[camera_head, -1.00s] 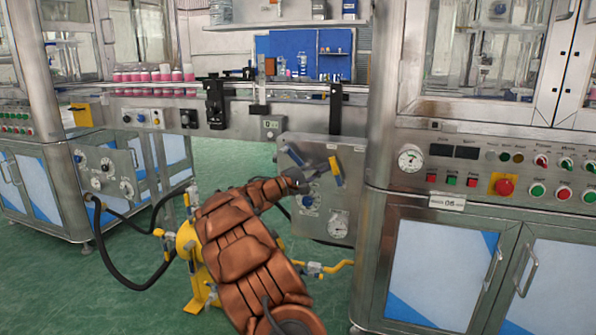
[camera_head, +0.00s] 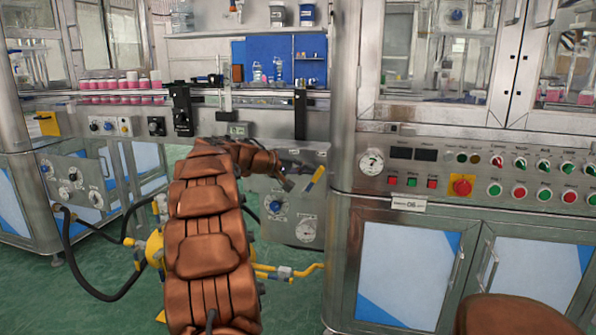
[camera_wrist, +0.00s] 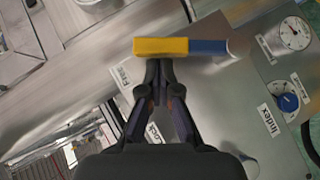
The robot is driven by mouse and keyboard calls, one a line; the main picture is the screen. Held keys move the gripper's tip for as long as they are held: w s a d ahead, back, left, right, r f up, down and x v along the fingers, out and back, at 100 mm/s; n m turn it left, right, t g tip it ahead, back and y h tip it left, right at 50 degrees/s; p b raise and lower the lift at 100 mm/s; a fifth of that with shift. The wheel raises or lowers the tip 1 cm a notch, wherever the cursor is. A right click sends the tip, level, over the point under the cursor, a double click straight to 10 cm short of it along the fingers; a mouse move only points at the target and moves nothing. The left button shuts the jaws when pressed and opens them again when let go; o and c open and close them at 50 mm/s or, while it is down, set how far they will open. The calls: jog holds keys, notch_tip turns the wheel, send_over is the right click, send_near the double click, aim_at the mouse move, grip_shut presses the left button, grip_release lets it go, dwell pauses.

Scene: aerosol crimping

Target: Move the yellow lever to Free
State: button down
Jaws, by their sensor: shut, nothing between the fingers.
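The yellow lever, a bar with a yellow part and a blue part, shows in the wrist view (camera_wrist: 160,47) just beyond my fingertips. In the head view the lever (camera_head: 313,180) slants from upper right to lower left on the grey panel. My gripper (camera_wrist: 157,67) is shut and empty, its tips at the near edge of the yellow part; I cannot tell whether they touch. In the head view my gripper (camera_head: 287,183) is just left of the lever. The "Free" label (camera_wrist: 122,77) is near the yellow end. The "Lock" label (camera_wrist: 153,133) is partly hidden by my fingers.
The panel also carries a blue knob (camera_wrist: 288,102) by the "Index" label (camera_wrist: 268,121) and a round gauge (camera_wrist: 295,33). A steel cabinet (camera_head: 400,215) stands close on the right. The conveyor (camera_head: 265,102) runs behind the panel. Yellow pipework (camera_head: 285,271) is below.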

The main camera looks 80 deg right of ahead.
jog(key=shift+s+t, duration=0.25)
jog(key=shift+t, duration=0.05)
dwell(0.5)
jog(key=b+v, duration=0.1)
jog(key=v, duration=0.9)
jog(key=shift+w, duration=0.25)
